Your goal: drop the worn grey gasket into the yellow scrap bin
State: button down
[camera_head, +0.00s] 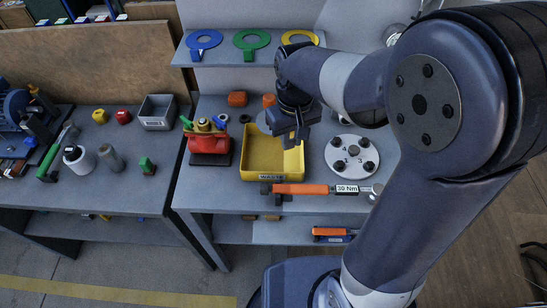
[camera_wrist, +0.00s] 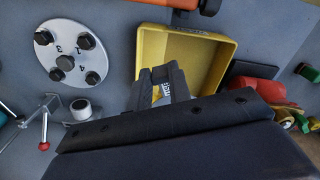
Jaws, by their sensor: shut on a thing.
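The yellow scrap bin (camera_head: 262,158) stands on the bench in the middle of the head view, with a label on its front wall. It also shows in the wrist view (camera_wrist: 215,60), open and empty where I can see its floor. My gripper (camera_head: 291,137) is over the bin's back right part, pointing down. In the wrist view my gripper (camera_wrist: 161,72) overlaps the bin's left edge. Its jaws are shut on a thin thing, the worn grey gasket, which is mostly hidden by the fingers. I cannot make out its whole shape.
A red valve (camera_head: 206,140) stands left of the bin. A round flange plate with bolts (camera_head: 352,157) lies to the right. An orange torque wrench (camera_head: 305,189) lies in front. Blue, green and yellow rings (camera_head: 203,40) lie on the shelf behind.

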jog(key=shift+f, duration=0.45)
jog(key=c, duration=1.2)
grip_release()
jog(key=shift+c, duration=0.2)
jog(key=shift+r, duration=0.1)
notch_tip(320, 180, up, 11)
